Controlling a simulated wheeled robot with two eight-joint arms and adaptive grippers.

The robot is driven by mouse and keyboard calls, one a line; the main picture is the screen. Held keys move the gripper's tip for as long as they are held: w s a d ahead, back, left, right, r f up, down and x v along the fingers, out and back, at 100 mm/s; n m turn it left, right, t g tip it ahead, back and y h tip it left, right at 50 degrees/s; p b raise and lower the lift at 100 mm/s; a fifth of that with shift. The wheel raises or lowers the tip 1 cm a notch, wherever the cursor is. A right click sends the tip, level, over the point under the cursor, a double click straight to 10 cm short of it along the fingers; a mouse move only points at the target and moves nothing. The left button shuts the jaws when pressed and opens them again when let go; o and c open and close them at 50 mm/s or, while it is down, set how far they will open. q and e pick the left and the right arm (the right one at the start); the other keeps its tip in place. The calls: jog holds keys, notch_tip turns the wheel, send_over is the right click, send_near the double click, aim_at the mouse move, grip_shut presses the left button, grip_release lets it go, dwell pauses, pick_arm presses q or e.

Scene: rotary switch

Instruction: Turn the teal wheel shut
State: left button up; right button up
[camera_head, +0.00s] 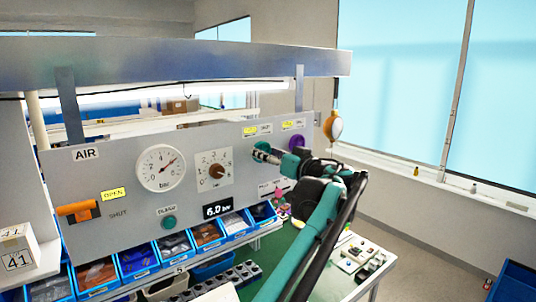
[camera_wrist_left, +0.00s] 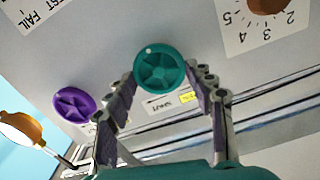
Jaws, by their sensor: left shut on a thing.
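The teal wheel (camera_wrist_left: 160,68) is a round, spoked handwheel on the grey panel, with a small white dot near its rim. It sits between the two fingers of my left gripper (camera_wrist_left: 167,84), which is shut on it from both sides. In the head view my left gripper (camera_head: 266,154) reaches the panel's right part and hides most of the wheel. A yellow tag and a white tag (camera_head: 266,128) sit just above there. The right gripper is not in view.
A purple wheel (camera_wrist_left: 76,104) is close beside the teal one. A dial gauge (camera_head: 160,168), a brown rotary knob (camera_head: 217,171), an orange lever (camera_head: 76,209) and a teal button (camera_head: 168,222) are on the panel. Blue parts bins (camera_head: 138,260) line up below it. An orange-rimmed round thing (camera_head: 333,126) hangs right.

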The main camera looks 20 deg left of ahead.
pick_arm(q)
jog(key=shift+s+f+m+p, duration=0.15)
jog(key=shift+m+p, duration=0.45)
jog(key=shift+m, duration=5.35)
jog(key=shift+w+f+m+p, duration=0.15)
jog(key=shift+m+p, duration=0.4)
jog(key=shift+m, duration=5.35)
jog(key=shift+s+f+m+p, duration=0.15)
jog(key=shift+m+p, duration=0.45)
jog(key=shift+m, duration=5.35)
jog(key=shift+f, duration=0.1)
jog(key=o, duration=1.2)
jog(key=shift+c, duration=0.2)
